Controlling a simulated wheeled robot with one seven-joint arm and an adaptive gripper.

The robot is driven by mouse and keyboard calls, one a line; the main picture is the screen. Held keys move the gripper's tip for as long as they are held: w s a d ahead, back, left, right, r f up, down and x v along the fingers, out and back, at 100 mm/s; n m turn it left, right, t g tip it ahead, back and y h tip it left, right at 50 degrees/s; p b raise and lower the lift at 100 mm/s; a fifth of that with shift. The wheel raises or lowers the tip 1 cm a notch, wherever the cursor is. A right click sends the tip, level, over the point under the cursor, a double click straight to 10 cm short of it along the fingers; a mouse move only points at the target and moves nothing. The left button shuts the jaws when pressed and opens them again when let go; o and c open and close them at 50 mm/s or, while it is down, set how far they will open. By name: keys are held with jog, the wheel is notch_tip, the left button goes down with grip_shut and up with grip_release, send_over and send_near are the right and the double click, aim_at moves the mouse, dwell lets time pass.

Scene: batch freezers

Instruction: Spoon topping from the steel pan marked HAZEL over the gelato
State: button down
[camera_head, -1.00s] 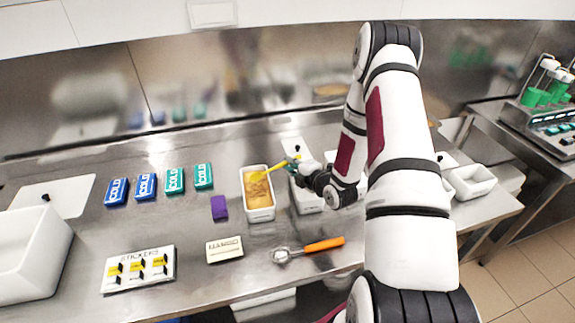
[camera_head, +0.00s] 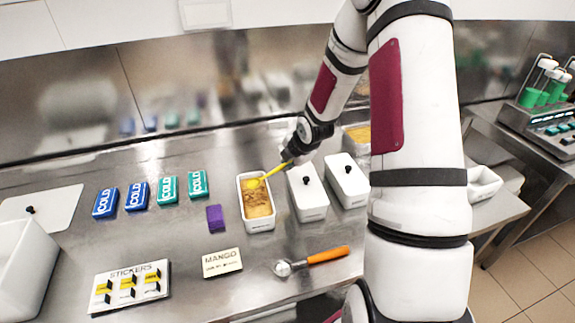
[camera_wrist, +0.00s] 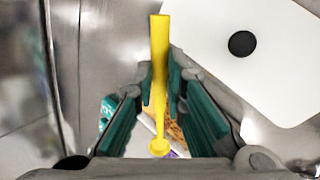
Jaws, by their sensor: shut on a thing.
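My gripper (camera_head: 289,158) is shut on a yellow spoon (camera_head: 272,173). In the wrist view, the yellow handle (camera_wrist: 160,50) runs between the green-padded fingers (camera_wrist: 160,97). In the head view, the spoon slants down left, its bowl over the far end of a white gelato pan (camera_head: 241,205). I cannot tell whether the bowl touches the contents. The gelato (camera_head: 257,203) is orange-yellow with brown patches on top. No readable HAZEL mark shows, and I cannot make out a steel pan.
Two white lidded pans (camera_head: 307,198) (camera_head: 346,183) stand right of the gelato. Another pan with orange contents (camera_head: 357,134) is partly hidden by my arm. An orange-handled scoop (camera_head: 327,255), MANGO card (camera_head: 221,262), purple block (camera_head: 214,218) and several COLD packs (camera_head: 137,195) lie on the counter.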

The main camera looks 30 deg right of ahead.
jog(key=g, duration=0.1)
jog(key=w+g+b, duration=0.1)
jog(key=g, duration=0.1)
jog(key=shift+w+a+r+b, duration=0.1)
jog(key=shift+w+r+b, duration=0.1)
jog(key=shift+b, duration=0.1)
jog(key=r+g+b, duration=0.1)
jog(key=g, duration=0.1)
jog(key=r+g, duration=0.1)
jog(key=shift+w+r+g+h+b, duration=0.35)
jog(key=shift+w+r+g+h, duration=0.05)
jog(key=shift+a, duration=0.1)
dwell(1.0)
